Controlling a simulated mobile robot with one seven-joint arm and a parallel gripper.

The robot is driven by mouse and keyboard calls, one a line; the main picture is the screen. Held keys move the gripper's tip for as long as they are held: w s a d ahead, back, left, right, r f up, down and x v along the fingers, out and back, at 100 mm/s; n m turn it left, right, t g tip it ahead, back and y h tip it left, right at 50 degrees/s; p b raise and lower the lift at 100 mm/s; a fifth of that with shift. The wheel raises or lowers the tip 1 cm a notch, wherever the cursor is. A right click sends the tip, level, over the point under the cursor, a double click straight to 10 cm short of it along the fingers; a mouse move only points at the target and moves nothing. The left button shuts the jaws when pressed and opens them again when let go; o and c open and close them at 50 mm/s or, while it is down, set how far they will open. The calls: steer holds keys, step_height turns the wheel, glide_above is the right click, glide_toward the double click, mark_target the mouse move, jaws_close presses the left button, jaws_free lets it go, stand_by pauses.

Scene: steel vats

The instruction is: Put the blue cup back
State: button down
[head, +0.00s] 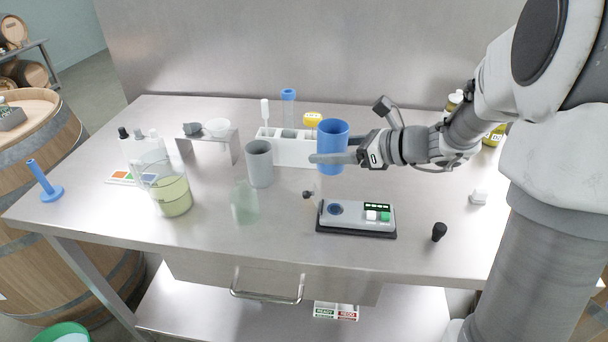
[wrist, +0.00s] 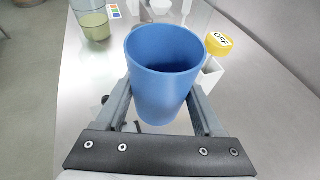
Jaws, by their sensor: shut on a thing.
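The blue cup (head: 332,150) is upright between the fingers of my gripper (head: 338,159), which is shut on it. It is held above the steel table, in front of the right end of the white rack. In the wrist view the cup (wrist: 166,75) fills the middle, its open mouth facing the camera and its inside looking empty. My gripper's fingers (wrist: 160,108) press on both its sides. A grey cup (head: 260,164) stands on the table left of the blue cup.
A device with buttons (head: 356,218) lies in front. A beaker with yellow-green liquid (head: 172,192) stands left. Black stoppers (head: 439,232) lie nearby.

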steer(key=x, duration=0.5)
steer(key=f+b+x, duration=0.1)
steer(key=x, duration=0.2)
steer(key=shift+w+d, duration=0.15)
steer(key=shift+d, duration=0.25)
steer(key=shift+f+b, duration=0.75)
steer(key=shift+f, duration=1.25)
steer(key=shift+f, duration=0.2)
steer(key=shift+c, duration=1.4)
jaws_free()
